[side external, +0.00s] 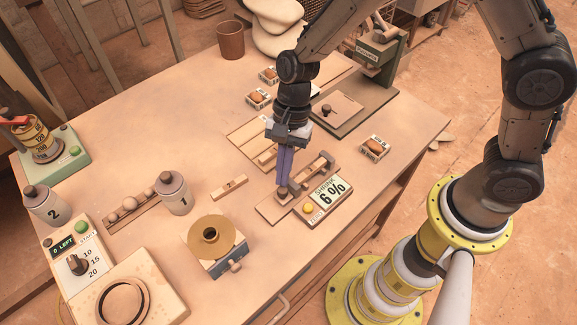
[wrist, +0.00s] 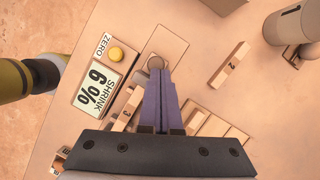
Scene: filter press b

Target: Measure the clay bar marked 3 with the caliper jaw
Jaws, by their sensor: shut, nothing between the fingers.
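The caliper has a wooden base (side external: 268,208), a small jaw block with a round knob (wrist: 155,63) at its near end and a dark fixed end (side external: 325,163). Its display (side external: 331,196) reads "SHRINK 6%". A pale clay bar (wrist: 128,107), whose small mark looks like 3, lies along the caliper beside the display, partly hidden by my fingers. My gripper (side external: 283,183) points down, shut and empty. Its purple fingertips (wrist: 156,78) are at the jaw knob; I cannot tell whether they touch it.
A bar marked 2 (wrist: 230,65) lies loose on the table. A wooden tray with bars (side external: 248,133) is behind my gripper. A brass-topped device (side external: 213,240), bottle 1 (side external: 174,193) and a yellow ZERO button (wrist: 117,54) are nearby. The table's front edge is close to the display.

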